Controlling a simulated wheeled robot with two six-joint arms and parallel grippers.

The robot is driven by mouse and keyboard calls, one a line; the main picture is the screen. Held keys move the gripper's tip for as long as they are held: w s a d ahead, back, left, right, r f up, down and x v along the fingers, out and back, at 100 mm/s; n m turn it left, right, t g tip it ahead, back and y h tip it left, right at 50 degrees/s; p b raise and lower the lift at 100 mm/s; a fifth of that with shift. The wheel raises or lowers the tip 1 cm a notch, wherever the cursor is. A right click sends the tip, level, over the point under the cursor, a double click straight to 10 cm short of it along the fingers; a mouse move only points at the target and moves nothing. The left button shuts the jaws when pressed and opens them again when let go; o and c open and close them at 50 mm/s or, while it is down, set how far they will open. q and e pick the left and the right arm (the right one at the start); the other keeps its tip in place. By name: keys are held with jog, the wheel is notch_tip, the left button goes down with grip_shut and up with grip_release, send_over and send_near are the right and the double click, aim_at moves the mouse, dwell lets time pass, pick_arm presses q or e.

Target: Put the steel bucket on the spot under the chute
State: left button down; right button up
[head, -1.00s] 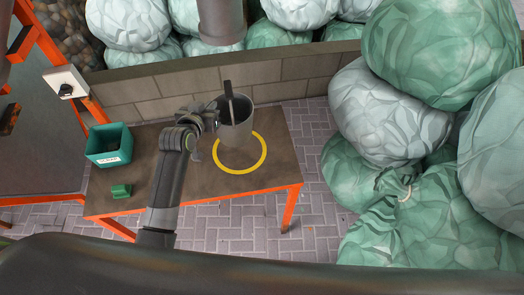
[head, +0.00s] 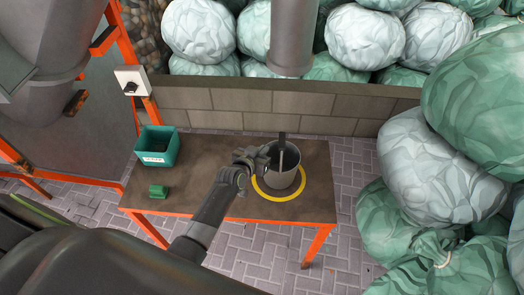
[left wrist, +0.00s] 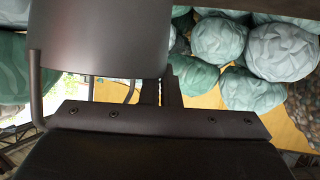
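The grey steel bucket (head: 285,171) stands upright at the yellow ring (head: 291,195) painted on the table, with its base inside the ring. In the head view, I cannot tell whether its base fully touches the tabletop. My left gripper (head: 262,158) is at the bucket's left rim and looks shut on it. In the left wrist view, the bucket (left wrist: 100,40) fills the upper left, right by the close-set fingers (left wrist: 161,90), whose tips are partly hidden. The grey chute (head: 292,40) hangs above and behind the bucket. My right gripper is out of view.
A dark-handled tool (head: 282,148) sticks up from the bucket. A block wall (head: 240,108) stands behind, and large green and white bags are at right.

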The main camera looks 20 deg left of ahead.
pick_arm(q)
jog(key=shift+f, duration=0.15)
jog(key=c, duration=1.7)
grip_release()
jog(key=shift+r, duration=0.2)
jog(key=shift+s, duration=0.15)
jog(key=v, duration=1.1)
jog(key=shift+s+a+r+b, duration=0.1)
jog(key=shift+s+r+b, duration=0.1)
jog(key=shift+s+b, duration=0.15)
jog(key=shift+s, duration=0.1)
